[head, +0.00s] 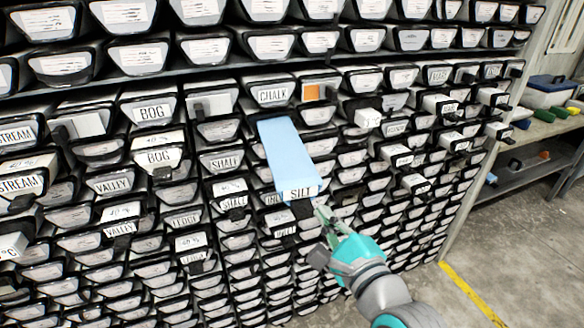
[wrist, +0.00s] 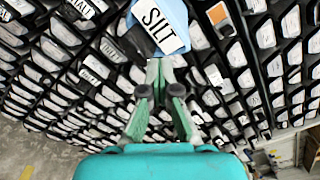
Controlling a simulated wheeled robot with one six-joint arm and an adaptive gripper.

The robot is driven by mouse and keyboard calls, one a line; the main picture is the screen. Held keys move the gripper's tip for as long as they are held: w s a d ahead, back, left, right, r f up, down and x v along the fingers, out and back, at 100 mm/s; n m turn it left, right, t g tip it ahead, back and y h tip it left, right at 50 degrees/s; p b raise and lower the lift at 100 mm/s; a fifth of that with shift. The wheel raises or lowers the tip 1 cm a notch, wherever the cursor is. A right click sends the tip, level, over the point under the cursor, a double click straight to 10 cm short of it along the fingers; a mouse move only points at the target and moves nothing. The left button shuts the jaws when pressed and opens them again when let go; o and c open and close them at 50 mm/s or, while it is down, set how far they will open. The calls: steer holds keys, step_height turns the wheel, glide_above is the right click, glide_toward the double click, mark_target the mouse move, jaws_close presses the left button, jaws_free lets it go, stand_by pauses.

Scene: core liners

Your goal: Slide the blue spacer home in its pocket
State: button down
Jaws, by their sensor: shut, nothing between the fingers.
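The blue spacer (head: 285,150) is a long light-blue bar with a white SILT label on its front end. It sticks far out of its pocket in the rack, below the CHALK label. In the wrist view the spacer (wrist: 175,12) shows its labelled end at the top, just beyond the fingertips. My gripper (head: 321,212) is at the lower right of the spacer's front end. In the wrist view my gripper (wrist: 160,68) has its green fingers shut together with nothing between them. I cannot tell whether the fingertips touch the spacer. The pocket's inside is hidden by the spacer.
The rack (head: 225,87) is filled with labelled liners, several jutting out, such as a white one (head: 368,117) to the spacer's right. An orange piece (head: 312,93) sits beside the CHALK label. A shelf (head: 545,127) with boxes stands at right. The floor (head: 450,300) at lower right is clear.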

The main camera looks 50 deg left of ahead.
steer(key=shift+a, duration=0.25)
steer(key=v, duration=1.4)
steer(key=shift+d, duration=0.35)
steer(key=shift+f, duration=0.1)
steer(key=s+x, duration=0.1)
steer(key=x, duration=1.3)
steer(key=shift+a+f, duration=0.15)
steer(key=shift+a, duration=0.1)
steer(key=shift+x, duration=0.9)
steer(key=shift+s, duration=0.15)
